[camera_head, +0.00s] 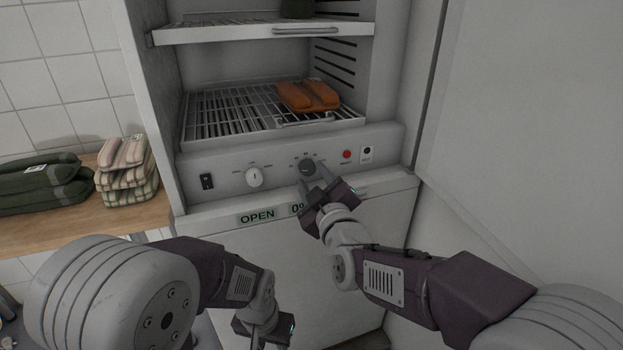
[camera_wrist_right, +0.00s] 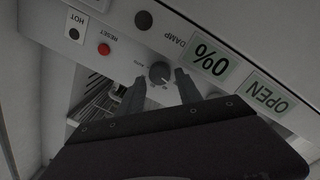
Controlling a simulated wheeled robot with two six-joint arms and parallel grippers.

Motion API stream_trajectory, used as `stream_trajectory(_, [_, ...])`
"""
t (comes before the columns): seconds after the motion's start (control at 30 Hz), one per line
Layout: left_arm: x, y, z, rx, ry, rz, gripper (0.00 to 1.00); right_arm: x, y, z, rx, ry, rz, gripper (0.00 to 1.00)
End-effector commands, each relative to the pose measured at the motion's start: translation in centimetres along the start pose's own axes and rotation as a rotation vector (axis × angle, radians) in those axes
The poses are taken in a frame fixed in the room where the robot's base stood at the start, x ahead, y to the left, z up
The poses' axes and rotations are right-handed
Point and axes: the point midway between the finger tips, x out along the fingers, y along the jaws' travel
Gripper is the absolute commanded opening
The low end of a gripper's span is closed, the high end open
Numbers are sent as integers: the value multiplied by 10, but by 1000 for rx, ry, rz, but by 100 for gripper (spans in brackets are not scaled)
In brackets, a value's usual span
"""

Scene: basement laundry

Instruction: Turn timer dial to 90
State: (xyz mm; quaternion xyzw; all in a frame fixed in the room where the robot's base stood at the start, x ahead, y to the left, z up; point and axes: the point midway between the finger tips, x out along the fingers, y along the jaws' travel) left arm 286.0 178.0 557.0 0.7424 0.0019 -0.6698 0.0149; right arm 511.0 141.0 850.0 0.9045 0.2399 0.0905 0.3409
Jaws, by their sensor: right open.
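The dark round dial (camera_head: 307,167), with small markings around it, is on the cabinet's control panel; it also shows in the right wrist view (camera_wrist_right: 160,73). I take it to be the timer dial; its exact setting is too small to read. My right gripper (camera_head: 313,176) is open in front of it. In the right wrist view my right gripper's two fingers (camera_wrist_right: 160,82) point at the panel with the dial between their tips; I cannot tell whether they touch it. My left gripper (camera_head: 264,325) hangs low at the bottom of the head view, its fingers not clearly visible.
Below are an OPEN label (camera_head: 257,216) and a display (camera_wrist_right: 210,62). Orange folded cloth (camera_head: 296,96) lies on the rack above.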

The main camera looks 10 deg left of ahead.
Motion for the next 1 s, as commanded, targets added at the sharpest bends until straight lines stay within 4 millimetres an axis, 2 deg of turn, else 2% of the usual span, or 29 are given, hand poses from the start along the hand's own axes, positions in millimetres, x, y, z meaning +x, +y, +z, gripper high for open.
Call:
stream_trajectory(0.17, [5, 0, 0, 0, 0, 0, 36, 18, 0, 0, 0, 0, -1, 42])
stream_trajectory(0.43, [4, 0, 0, 0, 0, 0, 36, 20, 0, 0, 0, -1, -1, 42])
stream_trajectory(0.57, [4, 0, 0, 0, 0, 0, 36, 20, 0, 0, 0, -1, -1, 5])
stream_trajectory(0.6, [4, 0, 0, 0, 0, 0, 36, 20, 0, 0, 0, -1, -1, 0])
stream_trajectory(1.0, [4, 0, 0, 0, 0, 0, 36, 19, 0, 0, 85, -5, -5, 0])
